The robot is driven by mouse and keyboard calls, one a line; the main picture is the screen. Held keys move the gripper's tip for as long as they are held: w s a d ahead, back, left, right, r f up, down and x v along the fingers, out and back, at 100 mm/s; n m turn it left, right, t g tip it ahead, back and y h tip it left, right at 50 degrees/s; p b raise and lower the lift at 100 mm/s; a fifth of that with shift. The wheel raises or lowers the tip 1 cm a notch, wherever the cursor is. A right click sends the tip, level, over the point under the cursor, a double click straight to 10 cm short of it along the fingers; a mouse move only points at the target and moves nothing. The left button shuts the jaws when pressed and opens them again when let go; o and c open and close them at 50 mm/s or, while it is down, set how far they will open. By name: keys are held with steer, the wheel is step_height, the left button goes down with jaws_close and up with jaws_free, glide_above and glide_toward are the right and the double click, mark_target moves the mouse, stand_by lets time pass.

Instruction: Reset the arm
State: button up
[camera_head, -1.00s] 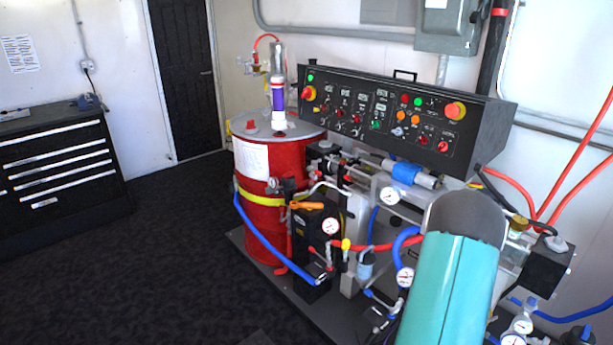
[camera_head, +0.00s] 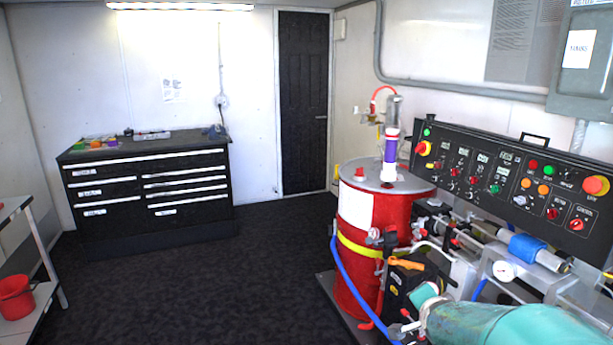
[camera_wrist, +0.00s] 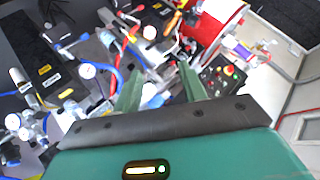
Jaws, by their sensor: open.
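My gripper (camera_wrist: 160,72) shows in the wrist view, its two green fingers apart with nothing held between them. It points toward the foam proportioner machine, whose hoses and gauges lie beyond the fingers. In the head view my teal arm reaches in from the lower right, in front of the machine's lower parts; I cannot make out the fingers there. The black control panel (camera_head: 478,167) with coloured buttons and the red drum (camera_head: 352,282) stand beyond the arm. The drum also shows in the wrist view (camera_wrist: 212,20).
A blue hose (camera_head: 347,278) hangs beside the drum. A black drawer cabinet (camera_head: 107,228) stands at the back left, near a dark door (camera_head: 303,100). A red bucket (camera_head: 15,297) sits on a shelf at the left edge. The dark floor (camera_head: 215,290) between is clear.

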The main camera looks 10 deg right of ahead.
steer(key=s+a+r+n+g+y, duration=0.2)
steer(key=s+a+n, duration=0.5)
steer(key=a, duration=0.4)
steer(key=s+a+r+n+g+y, duration=0.1)
steer(key=s+a+r+n+y, duration=0.2)
steer(key=s+a+n, duration=0.4)
steer(key=s+a+r, duration=0.1)
steer(key=a, duration=0.3)
steer(key=shift+s+a+n+g, duration=0.15)
steer(key=shift+s+n+g, duration=0.15)
steer(key=shift+s+g, duration=0.1)
